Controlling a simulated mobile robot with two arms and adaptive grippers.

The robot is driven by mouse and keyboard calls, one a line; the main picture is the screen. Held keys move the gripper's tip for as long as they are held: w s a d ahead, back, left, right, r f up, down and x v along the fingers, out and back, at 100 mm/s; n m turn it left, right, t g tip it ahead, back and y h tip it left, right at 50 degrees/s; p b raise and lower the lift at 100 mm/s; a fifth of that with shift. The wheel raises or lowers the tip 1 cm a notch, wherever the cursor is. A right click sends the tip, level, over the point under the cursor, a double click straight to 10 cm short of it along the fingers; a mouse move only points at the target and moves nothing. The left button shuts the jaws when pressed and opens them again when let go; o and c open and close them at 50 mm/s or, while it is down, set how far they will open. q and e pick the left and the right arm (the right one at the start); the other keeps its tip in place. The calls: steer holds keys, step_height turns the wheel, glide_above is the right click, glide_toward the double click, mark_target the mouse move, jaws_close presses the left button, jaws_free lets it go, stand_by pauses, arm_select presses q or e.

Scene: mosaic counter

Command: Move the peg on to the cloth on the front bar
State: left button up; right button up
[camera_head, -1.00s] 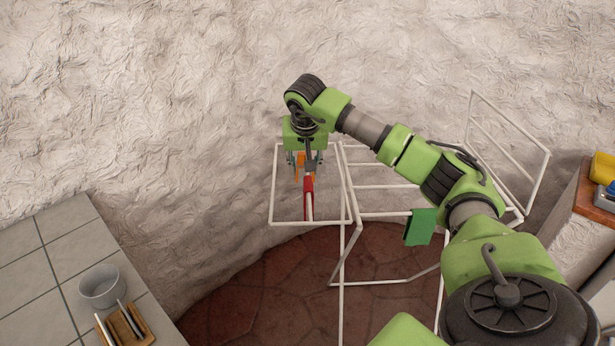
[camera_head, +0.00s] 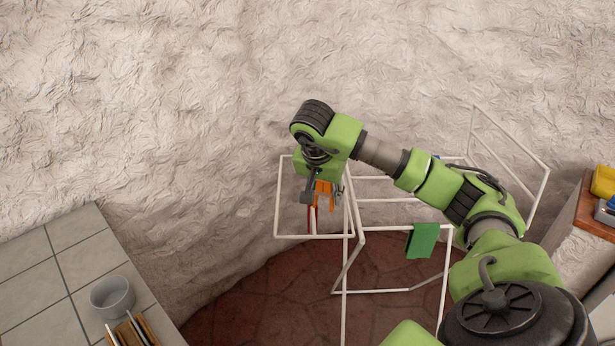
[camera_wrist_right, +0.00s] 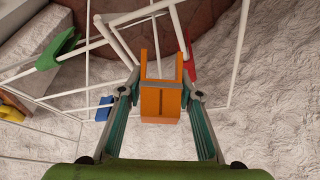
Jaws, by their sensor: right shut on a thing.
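The orange peg (camera_head: 323,188) is held in my right gripper (camera_head: 322,192), above the left wing of a white drying rack, close to the rack's inner rail. In the right wrist view the peg (camera_wrist_right: 160,104) sits between both fingers with its two prongs pointing away from the gripper. The green cloth (camera_head: 422,240) hangs over the front bar of the rack, to the right of the gripper and apart from it. It also shows in the right wrist view (camera_wrist_right: 58,50) at the upper left. My left gripper is not in view.
A red cloth (camera_head: 313,219) hangs on the left wing, close beside the peg. A blue cloth (camera_wrist_right: 104,108) hangs further back. The white rack (camera_head: 277,200) has thin rails around the gripper. A tiled counter (camera_head: 60,260) with a grey bowl (camera_head: 112,296) stands at left.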

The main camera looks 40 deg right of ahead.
steer(key=s+d+f+m+g+p, duration=0.1)
steer(key=s+d+m+g+p, duration=0.2)
steer(key=s+d+m+p, duration=0.45)
steer(key=r+m+g+p, duration=0.2)
steer(key=m+p, duration=0.3)
steer(key=p, duration=0.1)
glide_above(432, 224)
steer(key=shift+w+a+f+y, duration=0.1)
steer(key=shift+w+a+y, duration=0.1)
steer(key=shift+w+y, duration=0.1)
steer(key=shift+s+d+m, duration=0.35)
steer(key=shift+s, duration=0.05)
steer(key=shift+f+b, duration=4.05)
steer(key=shift+f, duration=1.3)
steer(key=o, duration=1)
steer(key=shift+c, duration=0.2)
